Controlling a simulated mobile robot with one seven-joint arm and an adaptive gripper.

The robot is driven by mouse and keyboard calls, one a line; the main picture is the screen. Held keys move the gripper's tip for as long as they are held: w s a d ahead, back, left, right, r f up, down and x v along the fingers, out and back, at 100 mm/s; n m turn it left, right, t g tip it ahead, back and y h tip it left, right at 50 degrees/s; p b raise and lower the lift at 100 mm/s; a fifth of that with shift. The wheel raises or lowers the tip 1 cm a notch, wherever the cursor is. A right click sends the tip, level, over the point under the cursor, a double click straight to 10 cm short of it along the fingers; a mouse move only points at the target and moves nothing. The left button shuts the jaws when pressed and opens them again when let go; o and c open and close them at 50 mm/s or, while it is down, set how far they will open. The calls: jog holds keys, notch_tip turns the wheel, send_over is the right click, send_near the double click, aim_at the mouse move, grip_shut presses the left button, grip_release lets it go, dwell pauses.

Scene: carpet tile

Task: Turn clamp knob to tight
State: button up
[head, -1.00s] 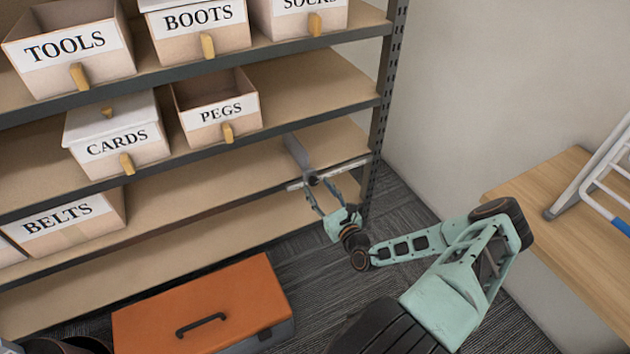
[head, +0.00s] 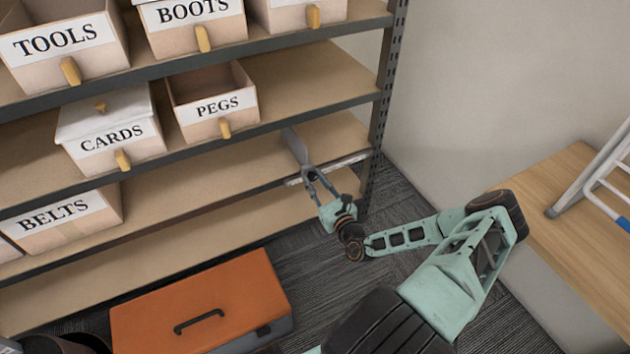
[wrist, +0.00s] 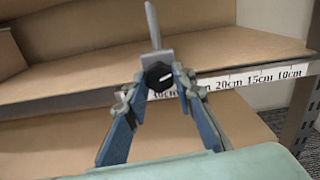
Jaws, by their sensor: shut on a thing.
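A grey clamp (head: 296,147) sits at the front edge of a shelf, to the right of the boxes. In the wrist view the clamp (wrist: 153,28) has a thin upright bar above a grey block. My gripper (wrist: 160,81) is shut on the knob, one fingertip at each side. In the head view my gripper (head: 310,176) reaches the clamp from the front, and its fingers largely hide the knob.
A white ruler strip (wrist: 262,76) runs along the shelf edge, just right of the gripper. The metal shelf post (head: 377,130) stands further right. An orange toolbox (head: 205,305) lies on the carpet below. The CARDS box (head: 112,135) and PEGS box (head: 215,108) stand to the left.

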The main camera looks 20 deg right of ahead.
jog(key=shift+r+m+p, duration=0.1)
jog(key=shift+m+p, duration=0.25)
jog(key=shift+m, duration=0.05)
grip_shut()
jog(key=m+p, duration=0.1)
jog(key=m, duration=0.2)
jog(key=shift+p, duration=0.35)
jog(key=m+p, duration=0.1)
jog(key=m, duration=0.4)
jog(key=shift+a+m, duration=0.1)
jog(key=shift+m, duration=0.2)
jog(key=m, duration=1)
jog(key=shift+r, duration=0.1)
jog(key=o, duration=1.1)
grip_release()
jog(key=shift+c, duration=0.2)
